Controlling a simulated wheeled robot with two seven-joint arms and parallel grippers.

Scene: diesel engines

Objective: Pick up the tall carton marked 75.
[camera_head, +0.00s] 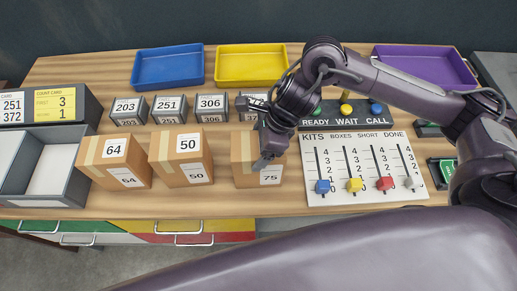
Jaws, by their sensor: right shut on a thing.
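The tall carton marked 75 (245,173) stands on the wooden bench near its front edge, right of the other two cartons. Its front label reads 75; its top is largely hidden by my gripper. My right gripper (264,158) comes down over the carton's top right part and is shut on it. The carton appears upright, and I cannot tell if it is clear of the bench. The carton marked 50 (163,157) and the carton marked 64 (91,161) stand to its left. My left gripper is not in view.
A slider board (344,196) lies close on the right. Small grey bins (168,110) stand behind the cartons. Blue (168,68), yellow (250,64) and purple (425,64) trays line the back. A grey divided box (76,190) stands at left.

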